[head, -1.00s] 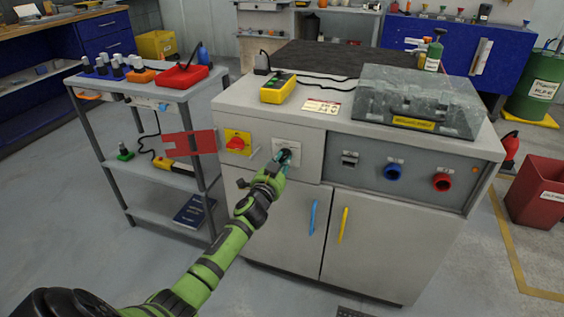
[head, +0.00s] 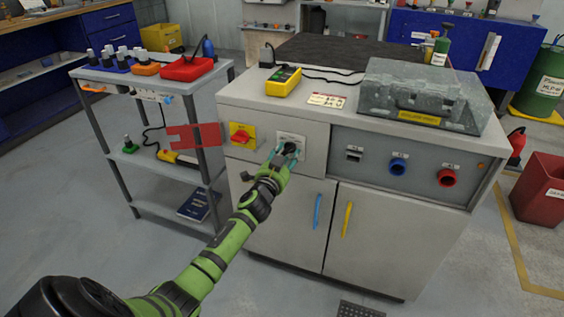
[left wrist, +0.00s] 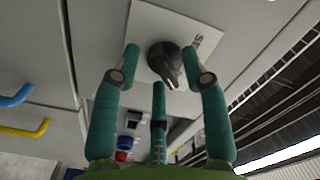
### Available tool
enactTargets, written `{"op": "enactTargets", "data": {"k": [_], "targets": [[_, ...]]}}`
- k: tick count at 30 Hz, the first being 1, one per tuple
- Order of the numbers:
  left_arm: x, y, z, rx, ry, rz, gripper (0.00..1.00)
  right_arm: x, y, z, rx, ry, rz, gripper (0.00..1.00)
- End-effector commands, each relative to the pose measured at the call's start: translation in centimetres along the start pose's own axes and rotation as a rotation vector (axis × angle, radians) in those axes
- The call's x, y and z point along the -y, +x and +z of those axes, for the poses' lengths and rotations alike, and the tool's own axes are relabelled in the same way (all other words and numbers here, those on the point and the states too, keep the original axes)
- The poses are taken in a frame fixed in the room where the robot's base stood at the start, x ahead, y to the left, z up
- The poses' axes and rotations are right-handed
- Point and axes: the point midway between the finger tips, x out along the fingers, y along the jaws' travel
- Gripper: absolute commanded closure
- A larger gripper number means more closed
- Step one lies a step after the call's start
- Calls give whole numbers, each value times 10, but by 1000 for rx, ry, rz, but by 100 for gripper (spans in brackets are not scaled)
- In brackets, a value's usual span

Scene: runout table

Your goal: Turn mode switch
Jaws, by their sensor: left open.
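The mode switch (head: 290,148) is a black rotary knob on a pale square plate (head: 298,138) on the front of the grey cabinet. In the left wrist view the knob (left wrist: 167,62) shows with its pointer toward the lower right of the picture. My left gripper (head: 279,154) is at the plate, its teal fingers open. In the left wrist view its fingertips (left wrist: 168,63) lie on either side of the knob, with a visible gap on each side. The knob is not gripped. My right gripper is not in view.
A red rotary switch on a yellow plate (head: 242,135) sits left of the mode switch, with a red flag-like plate (head: 186,137) beside it. Blue (head: 398,166) and red (head: 446,178) sockets are to the right. Blue (head: 317,211) and yellow (head: 347,219) door handles are below.

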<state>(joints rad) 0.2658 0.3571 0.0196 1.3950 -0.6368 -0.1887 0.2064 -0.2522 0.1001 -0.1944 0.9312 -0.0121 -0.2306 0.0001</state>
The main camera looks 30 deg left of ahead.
Motion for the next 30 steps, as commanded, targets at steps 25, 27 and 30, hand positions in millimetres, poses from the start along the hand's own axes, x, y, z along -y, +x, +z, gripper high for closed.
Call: {"op": "enactTargets", "data": {"k": [25,27,30], "targets": [[0,-117,0,0,0,0,56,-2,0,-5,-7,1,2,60],[0,-118,0,0,0,0,56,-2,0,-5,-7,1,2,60],[0,-118,0,0,0,0,56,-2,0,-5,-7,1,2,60]]}}
